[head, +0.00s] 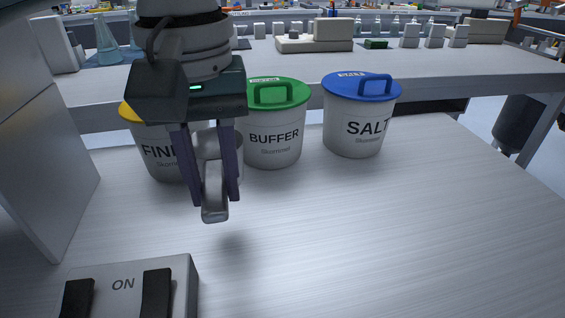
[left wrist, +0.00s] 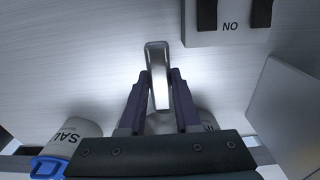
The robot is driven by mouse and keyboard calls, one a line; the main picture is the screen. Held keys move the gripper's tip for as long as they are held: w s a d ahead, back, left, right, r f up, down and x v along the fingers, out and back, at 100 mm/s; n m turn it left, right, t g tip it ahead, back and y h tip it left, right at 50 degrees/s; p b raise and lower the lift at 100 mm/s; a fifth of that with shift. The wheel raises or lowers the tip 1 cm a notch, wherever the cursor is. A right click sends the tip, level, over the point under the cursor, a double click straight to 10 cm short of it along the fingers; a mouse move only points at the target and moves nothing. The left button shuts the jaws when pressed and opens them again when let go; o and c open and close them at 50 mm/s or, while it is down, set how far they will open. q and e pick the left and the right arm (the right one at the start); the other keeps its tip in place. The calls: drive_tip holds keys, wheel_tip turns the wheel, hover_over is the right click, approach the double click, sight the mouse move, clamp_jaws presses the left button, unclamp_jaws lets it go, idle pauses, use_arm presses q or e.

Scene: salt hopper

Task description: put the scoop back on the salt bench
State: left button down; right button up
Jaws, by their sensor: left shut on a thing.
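My left gripper (head: 210,190) is shut on the scoop (head: 214,207), a grey metal tool. The scoop is held above the bench top (head: 370,230), and a soft shadow lies on the bench below it. Behind the fingers, part of a rounded grey shape shows that looks like the scoop's bowl. The left wrist view shows the scoop's handle (left wrist: 158,75) between the two fingers (left wrist: 158,95). My right gripper is not in view.
The SALT tub (head: 353,128) with a blue lid, the BUFFER tub (head: 275,140) with a green lid, and a yellow-lidded tub (head: 160,158), partly hidden, stand at the back. The bench's middle and right are clear.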

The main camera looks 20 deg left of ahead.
use_arm(q)
wheel_tip(320, 180, down, 9)
drive_tip(key=shift+r+b, duration=0.2)
drive_tip(key=shift+b, duration=0.7)
drive_tip(key=c, duration=0.6)
unclamp_jaws()
drive_tip(key=shift+f, duration=0.1)
wheel_tip(320, 180, up, 12)
drive_tip(key=p, duration=0.3)
drive_tip(key=shift+s+d, duration=0.1)
drive_tip(key=shift+s, duration=0.05)
